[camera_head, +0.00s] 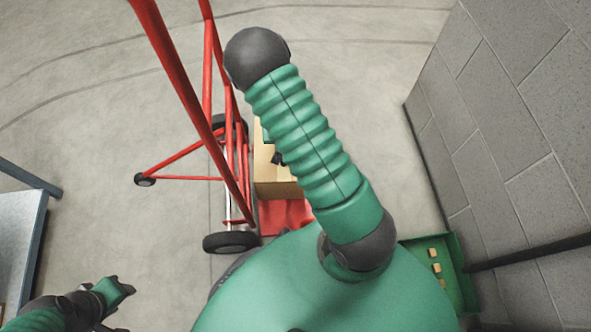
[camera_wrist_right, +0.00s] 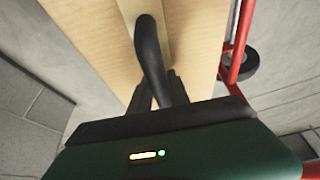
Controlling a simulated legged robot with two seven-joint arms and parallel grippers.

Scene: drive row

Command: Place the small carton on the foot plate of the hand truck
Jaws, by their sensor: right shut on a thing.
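The small carton (camera_head: 277,181) is a tan box next to the red uprights of the hand truck (camera_head: 206,128). In the head view it overlaps the red foot plate (camera_head: 284,215), whose front part shows below it. I cannot tell whether the carton touches the plate. My right gripper (camera_head: 278,158) is shut on the carton, mostly hidden behind my green ribbed arm.
A grey block wall (camera_head: 500,120) stands at the right. A green tray (camera_head: 442,270) with several small tan blocks lies at the lower right. A grey table (camera_head: 18,240) is at the left edge. The concrete floor behind the truck is clear.

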